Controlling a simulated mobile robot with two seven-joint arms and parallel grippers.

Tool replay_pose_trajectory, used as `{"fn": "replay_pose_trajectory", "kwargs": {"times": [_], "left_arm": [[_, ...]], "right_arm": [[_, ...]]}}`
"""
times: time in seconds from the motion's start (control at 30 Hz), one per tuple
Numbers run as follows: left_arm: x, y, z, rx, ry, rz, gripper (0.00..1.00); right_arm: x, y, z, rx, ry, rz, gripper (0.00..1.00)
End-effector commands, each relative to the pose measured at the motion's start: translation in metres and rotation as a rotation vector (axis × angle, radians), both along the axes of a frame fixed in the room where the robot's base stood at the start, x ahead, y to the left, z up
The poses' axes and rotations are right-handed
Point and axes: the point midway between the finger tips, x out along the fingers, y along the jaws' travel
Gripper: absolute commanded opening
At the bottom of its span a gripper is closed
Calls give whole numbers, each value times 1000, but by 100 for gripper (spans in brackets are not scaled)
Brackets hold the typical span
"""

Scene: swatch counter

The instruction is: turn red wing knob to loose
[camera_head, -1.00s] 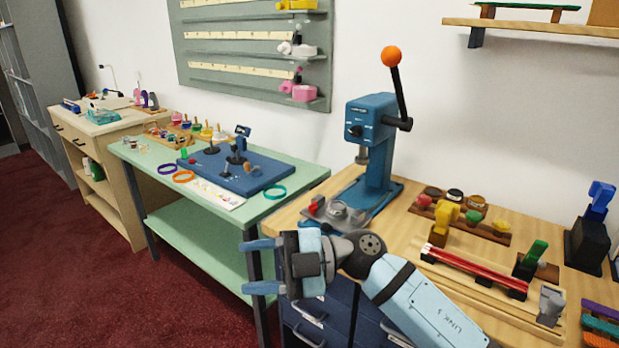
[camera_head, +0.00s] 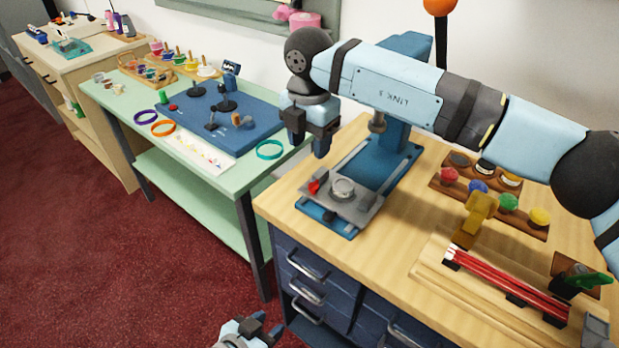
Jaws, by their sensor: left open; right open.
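A small red knob (camera_head: 314,187), the likely red wing knob, sits at the left side of the grey clamp plate (camera_head: 362,212) on the base of the blue press (camera_head: 392,163). Its wing shape is too small to make out. My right gripper (camera_head: 307,147) is open and empty, its fingers pointing down. In the picture it is just above the red knob, apart from it; the height between them is hard to judge. My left gripper (camera_head: 265,325) is open and empty at the bottom edge, low in front of the drawers, and partly cut off.
My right arm hides much of the press; its orange-balled lever (camera_head: 440,6) stands behind. To the right are a wooden rack of coloured knobs (camera_head: 535,232) and a tray with red rods (camera_head: 505,283). A green table (camera_head: 225,182) stands to the left across a gap.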

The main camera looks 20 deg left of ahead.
Motion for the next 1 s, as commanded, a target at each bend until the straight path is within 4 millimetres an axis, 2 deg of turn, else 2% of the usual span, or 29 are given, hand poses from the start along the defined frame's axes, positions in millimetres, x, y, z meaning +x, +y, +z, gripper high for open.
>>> {"fn": "replay_pose_trajectory", "kwargs": {"times": [0.03, 0.3, 0.5, 0.7, 0.97, 1.0], "left_arm": [[0, 0, 0, 0, -1, 0, 43], [0, 0, -1, 1, -3, -1, 43], [0, 0, -2, 1, -5, -1, 43], [0, 0, -2, 3, -5, -2, 43], [0, 0, -2, 3, -5, -2, 43], [0, 0, -2, 3, -5, -2, 43]], "right_arm": [[0, 0, -12, -2, 4, 0, 50], [-1, 0, -70, 0, 4, 0, 50], [0, 0, -100, 1, 4, 1, 50], [0, 0, -112, 3, 3, 2, 50], [0, 0, -113, 3, 2, 2, 50], [0, 0, -113, 3, 2, 2, 43]]}}
